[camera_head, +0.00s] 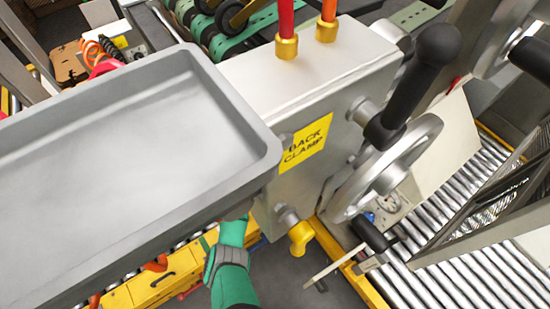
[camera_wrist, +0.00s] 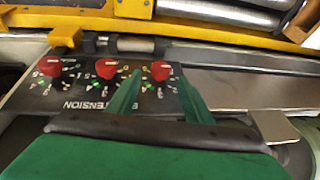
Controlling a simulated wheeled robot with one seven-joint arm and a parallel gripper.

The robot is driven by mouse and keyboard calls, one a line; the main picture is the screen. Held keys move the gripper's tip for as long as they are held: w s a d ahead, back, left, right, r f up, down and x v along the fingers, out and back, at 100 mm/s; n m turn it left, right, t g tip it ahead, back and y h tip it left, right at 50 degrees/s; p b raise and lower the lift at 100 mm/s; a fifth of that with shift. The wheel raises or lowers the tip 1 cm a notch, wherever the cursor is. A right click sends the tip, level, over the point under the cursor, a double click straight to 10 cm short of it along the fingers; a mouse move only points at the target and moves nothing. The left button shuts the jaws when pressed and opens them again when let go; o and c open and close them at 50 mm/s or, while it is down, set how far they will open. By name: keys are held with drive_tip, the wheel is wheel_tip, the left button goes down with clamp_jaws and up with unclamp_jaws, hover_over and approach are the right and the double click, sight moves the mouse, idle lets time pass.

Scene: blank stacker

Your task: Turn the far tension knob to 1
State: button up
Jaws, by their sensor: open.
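In the wrist view a dark panel (camera_wrist: 75,90) marked with the partly hidden word "TENSION" carries three red knobs with number dials: a left knob (camera_wrist: 53,65), a middle knob (camera_wrist: 107,68) and a right knob (camera_wrist: 161,70). My gripper (camera_wrist: 160,82) is open, with one green finger left of the right knob and the other right of it. I cannot tell whether they touch it. The fingers cover some dial numbers, and the exact settings are too small to read. In the head view my green gripper (camera_head: 234,230) reaches under the machine; the knobs are hidden there.
A grey tray (camera_head: 130,170) hangs over the work area in the head view. A grey box labelled "BACK CLAMP" (camera_head: 305,143) stands beside it, with a handwheel (camera_head: 425,140) and black lever (camera_head: 415,85). A yellow rail (camera_wrist: 230,25) runs behind the knob panel.

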drive_tip(key=v, duration=0.6)
drive_tip(key=shift+r, duration=0.1)
idle(0.4)
